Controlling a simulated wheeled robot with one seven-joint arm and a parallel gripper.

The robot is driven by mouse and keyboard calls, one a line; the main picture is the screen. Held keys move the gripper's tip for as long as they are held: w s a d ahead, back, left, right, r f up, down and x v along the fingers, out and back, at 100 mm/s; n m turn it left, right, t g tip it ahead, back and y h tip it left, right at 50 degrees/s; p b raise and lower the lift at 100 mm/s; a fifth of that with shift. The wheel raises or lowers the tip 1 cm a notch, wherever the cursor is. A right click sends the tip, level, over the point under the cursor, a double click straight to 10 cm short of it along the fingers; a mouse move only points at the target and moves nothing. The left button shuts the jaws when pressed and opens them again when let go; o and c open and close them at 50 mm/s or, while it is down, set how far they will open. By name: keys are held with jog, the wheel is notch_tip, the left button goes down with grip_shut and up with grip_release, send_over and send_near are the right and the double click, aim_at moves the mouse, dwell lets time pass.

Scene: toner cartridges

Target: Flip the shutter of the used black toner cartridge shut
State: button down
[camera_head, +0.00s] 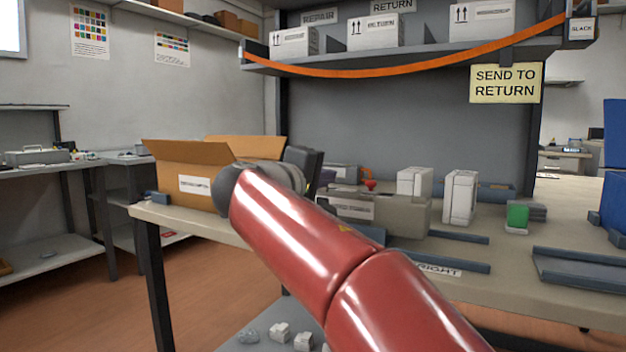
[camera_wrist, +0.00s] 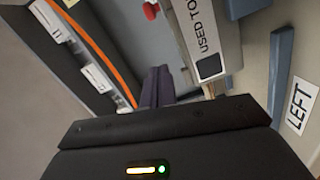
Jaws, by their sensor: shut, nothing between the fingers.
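I cannot make out the used black toner cartridge or its shutter in either view. A grey box (camera_head: 405,215) stands on the table behind my arm, with a white label on its front. In the wrist view the box (camera_wrist: 228,60) shows a label beginning "USED TO" and a black square at its end. A red knob (camera_head: 370,184) shows at the box's top; it also shows in the wrist view (camera_wrist: 151,10). My gripper (camera_wrist: 157,85) is shut and empty, its dark fingers apart from the box's labelled face in the picture. In the head view my arm partly hides the gripper.
An open cardboard box (camera_head: 180,180) stands at the table's left end. White cartons (camera_head: 460,197) and a green block (camera_head: 517,218) stand right of the grey box. Dark rails (camera_head: 455,237) lie in front, near a "RIGHT" label. An orange strap (camera_head: 400,68) hangs along the shelf.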

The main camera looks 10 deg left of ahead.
aim_at(371, 197)
jog(key=x, duration=0.3)
jog(key=shift+d+f, duration=0.1)
jog(key=shift+d, duration=0.2)
jog(key=d, duration=0.2)
jog(key=b, duration=0.1)
jog(key=shift+s+d+f, duration=0.35)
jog(key=shift+d, duration=0.25)
jog(key=shift+s+d+b, duration=0.35)
jog(key=shift+d+b, duration=0.2)
jog(key=shift+d, duration=0.35)
jog(key=shift+s+d+b, duration=0.35)
jog(key=shift+d+b, duration=0.15)
jog(key=shift+d, duration=0.4)
jog(key=shift+r, duration=0.1)
